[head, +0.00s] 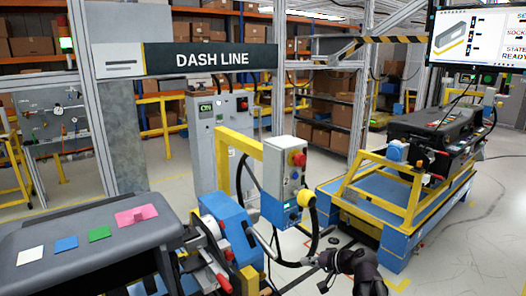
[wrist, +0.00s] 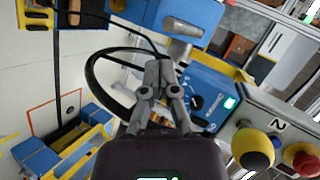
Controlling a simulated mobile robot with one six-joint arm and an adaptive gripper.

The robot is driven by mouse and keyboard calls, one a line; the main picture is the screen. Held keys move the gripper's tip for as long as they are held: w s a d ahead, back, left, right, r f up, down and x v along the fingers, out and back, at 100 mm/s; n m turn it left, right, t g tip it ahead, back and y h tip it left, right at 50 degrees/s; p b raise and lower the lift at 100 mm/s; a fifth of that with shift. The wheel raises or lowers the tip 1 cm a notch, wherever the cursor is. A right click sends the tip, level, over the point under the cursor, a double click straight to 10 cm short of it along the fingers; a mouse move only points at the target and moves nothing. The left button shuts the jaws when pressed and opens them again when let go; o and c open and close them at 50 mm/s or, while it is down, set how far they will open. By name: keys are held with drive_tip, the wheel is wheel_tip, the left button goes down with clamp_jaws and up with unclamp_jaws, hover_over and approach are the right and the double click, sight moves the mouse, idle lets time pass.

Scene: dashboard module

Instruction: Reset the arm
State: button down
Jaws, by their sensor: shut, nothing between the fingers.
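My gripper (wrist: 158,72) shows in the wrist view with its grey fingers together and nothing between them. Behind the fingertips are a black hose loop (wrist: 95,75) and a blue box with a dial and a green light (wrist: 205,97). I cannot tell whether the fingertips touch anything, but no contact is visible. In the head view my dark arm reaches in at the bottom right of centre, and my gripper (head: 326,272) is small there, near the floor area in front of the control post.
A grey control box (head: 285,165) with a red button stands on a yellow post close by. A dashboard module (head: 95,240) with coloured tags is at left. A blue and yellow cart (head: 400,215) with another module stands at right.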

drive_tip(key=s+d+f+n+g+h, duration=0.3)
drive_tip(key=s+f+g+h, duration=0.4)
drive_tip(key=s+f+h, duration=0.3)
drive_tip(key=shift+s+n, duration=0.5)
drive_tip(key=shift+s, duration=1)
drive_tip(key=shift+d, duration=0.1)
